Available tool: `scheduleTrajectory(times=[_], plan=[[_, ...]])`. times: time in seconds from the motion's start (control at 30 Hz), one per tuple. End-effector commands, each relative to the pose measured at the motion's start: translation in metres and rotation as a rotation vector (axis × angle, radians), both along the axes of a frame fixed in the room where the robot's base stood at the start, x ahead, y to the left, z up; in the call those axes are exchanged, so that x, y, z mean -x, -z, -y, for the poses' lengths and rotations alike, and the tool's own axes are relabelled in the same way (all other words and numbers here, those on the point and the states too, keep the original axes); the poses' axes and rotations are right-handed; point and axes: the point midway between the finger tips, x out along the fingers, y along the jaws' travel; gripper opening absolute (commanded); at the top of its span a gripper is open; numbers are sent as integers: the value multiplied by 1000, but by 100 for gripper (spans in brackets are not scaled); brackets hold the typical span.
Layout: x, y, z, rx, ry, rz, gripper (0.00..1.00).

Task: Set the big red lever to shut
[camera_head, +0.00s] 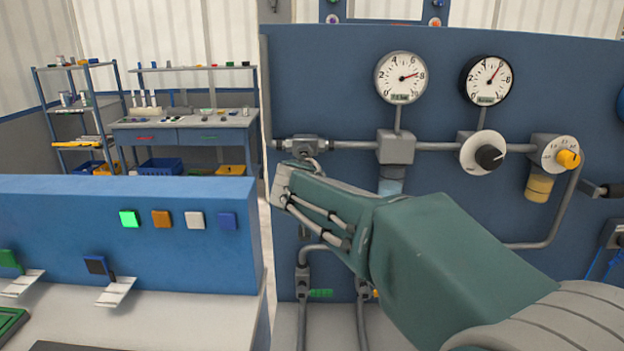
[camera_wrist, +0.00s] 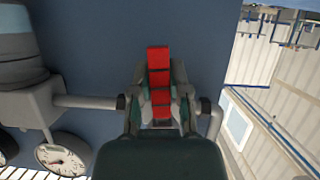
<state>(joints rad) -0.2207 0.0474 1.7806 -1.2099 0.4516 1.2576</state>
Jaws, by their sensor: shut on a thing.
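The big red lever (camera_wrist: 158,60) shows in the wrist view, upright in the picture between the fingers of my gripper (camera_wrist: 160,108). The gripper is shut on the lever, and the lever's far end sticks out beyond the fingertips. In the head view my gripper (camera_head: 288,178) is at the left end of the blue pipe panel (camera_head: 330,70), by a grey valve fitting (camera_head: 303,143) on the horizontal pipe. There the lever is hidden behind my gripper and arm.
Two round gauges (camera_head: 401,78) and (camera_head: 486,80) sit above the pipe. A black knob (camera_head: 489,157) and a yellow knob (camera_head: 568,159) are to the right. A small green lever (camera_head: 320,293) is below. A low blue panel (camera_head: 130,250) with several coloured buttons stands to the left.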

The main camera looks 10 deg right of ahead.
Motion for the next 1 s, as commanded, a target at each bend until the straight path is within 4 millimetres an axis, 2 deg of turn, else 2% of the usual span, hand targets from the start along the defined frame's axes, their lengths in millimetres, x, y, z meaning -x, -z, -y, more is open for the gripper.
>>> scheduleTrajectory(times=[0.03, 0.3, 0.77, 0.8, 0.87, 0.9, 1.0], plan=[[0, 9, 0, -22, 5, -12, 0], [-1, 9, -6, -94, 4, 3, 0], [-1, 9, -9, -108, 0, 5, 0], [-1, 9, -9, -108, 0, 5, 27], [-1, 9, -9, -107, 0, 6, 53], [-1, 8, -9, -107, 0, 7, 58], [-1, 6, -9, -107, -2, 11, 58]])
